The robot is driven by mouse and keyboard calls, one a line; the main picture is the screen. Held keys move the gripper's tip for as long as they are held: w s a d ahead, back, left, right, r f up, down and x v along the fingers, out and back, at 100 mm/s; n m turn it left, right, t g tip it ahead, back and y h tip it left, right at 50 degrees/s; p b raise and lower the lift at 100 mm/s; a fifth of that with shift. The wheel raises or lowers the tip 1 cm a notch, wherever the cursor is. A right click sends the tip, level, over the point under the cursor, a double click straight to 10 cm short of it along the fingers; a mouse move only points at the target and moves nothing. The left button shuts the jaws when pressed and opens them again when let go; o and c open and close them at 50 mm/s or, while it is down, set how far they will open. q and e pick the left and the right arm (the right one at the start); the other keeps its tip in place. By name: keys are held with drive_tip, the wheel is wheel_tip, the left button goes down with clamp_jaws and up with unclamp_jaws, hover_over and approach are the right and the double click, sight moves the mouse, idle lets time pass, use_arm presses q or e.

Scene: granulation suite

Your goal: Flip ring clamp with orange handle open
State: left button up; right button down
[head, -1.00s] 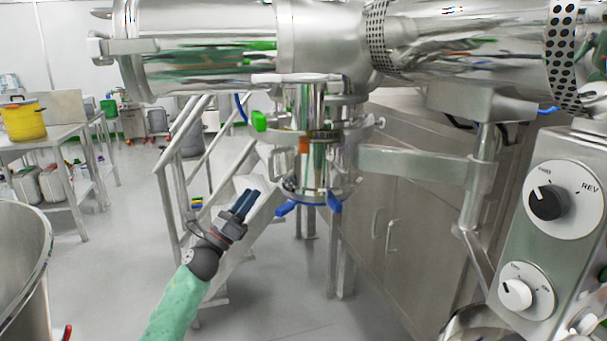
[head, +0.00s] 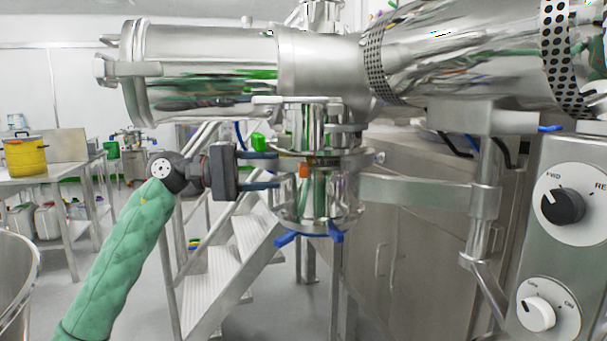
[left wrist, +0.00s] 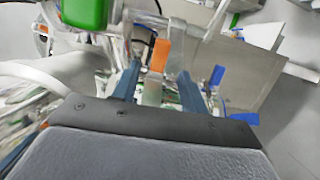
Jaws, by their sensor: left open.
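The orange handle (head: 303,170) of the ring clamp shows as a small tab on the front left of the steel outlet under the big cylinder. The ring clamp (head: 340,160) wraps the joint there; its latch state is too small to tell. My left gripper (head: 277,170) is level with the handle, pointing right at it, with its two fingers apart and nothing clearly held. In the left wrist view, the orange handle (left wrist: 159,55) stands upright between the lines of the two fingers, near their tips. I cannot tell whether either finger touches it. My right gripper is out of view.
A green handle (head: 257,141) sits just above and behind my left fingers. Blue handles (head: 286,239) stick out below the outlet. The steel cylinder (head: 200,70) hangs overhead. A control panel (head: 560,220) stands at right, white steps (head: 225,270) behind.

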sight(304, 171)
use_arm(q)
drive_tip(key=shift+w+d+p, duration=0.2)
drive_tip(key=shift+d+p, duration=0.4)
drive_tip(key=shift+d, duration=3.25)
clamp_jaws()
